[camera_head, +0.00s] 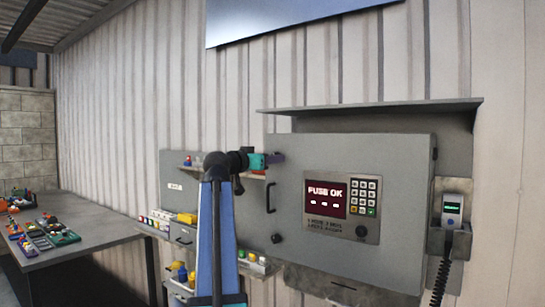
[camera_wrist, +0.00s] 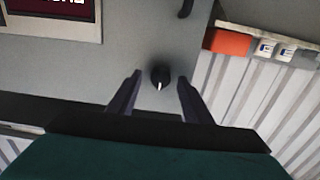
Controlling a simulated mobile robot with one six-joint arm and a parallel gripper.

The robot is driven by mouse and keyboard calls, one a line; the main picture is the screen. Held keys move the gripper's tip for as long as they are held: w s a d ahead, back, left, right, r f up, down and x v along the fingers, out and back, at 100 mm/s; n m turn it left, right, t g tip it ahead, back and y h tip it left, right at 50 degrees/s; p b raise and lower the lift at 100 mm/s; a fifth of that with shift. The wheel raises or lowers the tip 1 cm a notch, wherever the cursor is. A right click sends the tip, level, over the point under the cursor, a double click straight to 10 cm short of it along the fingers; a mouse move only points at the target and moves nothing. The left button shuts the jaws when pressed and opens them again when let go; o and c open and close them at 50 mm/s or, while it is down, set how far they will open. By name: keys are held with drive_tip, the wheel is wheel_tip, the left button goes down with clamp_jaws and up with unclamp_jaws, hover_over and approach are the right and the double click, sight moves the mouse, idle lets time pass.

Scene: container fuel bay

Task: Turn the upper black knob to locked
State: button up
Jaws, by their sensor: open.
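The upper black knob (camera_wrist: 160,74) shows in the wrist view on the grey cabinet door, with a white pointer mark toward the bottom of that picture. My gripper (camera_wrist: 159,79) is open, with one dark finger on each side of the knob and a gap to each. In the head view my gripper (camera_head: 278,158) is at the door's upper left and hides this knob. A lower black knob (camera_head: 276,238) sits at the door's lower left, below the black handle (camera_head: 271,197). I see no lock markings that I can read.
The door carries a red display (camera_head: 326,195) reading "FUSE OK" and a keypad (camera_head: 363,197). A handset (camera_head: 452,208) hangs at the right. Shelves with small items are left of the door. A workbench (camera_head: 88,237) with loose parts stands at the far left.

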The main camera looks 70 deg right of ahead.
drive_tip(key=shift+s+d, duration=0.15)
drive_tip(key=shift+d, duration=0.45)
drive_tip(key=shift+c, duration=0.5)
drive_tip(key=c, duration=1)
drive_tip(key=shift+o, duration=0.2)
drive_tip(key=shift+d, duration=0.1)
drive_tip(key=shift+n, duration=0.3)
drive_tip(key=n, duration=0.7)
drive_tip(key=shift+s, duration=0.1)
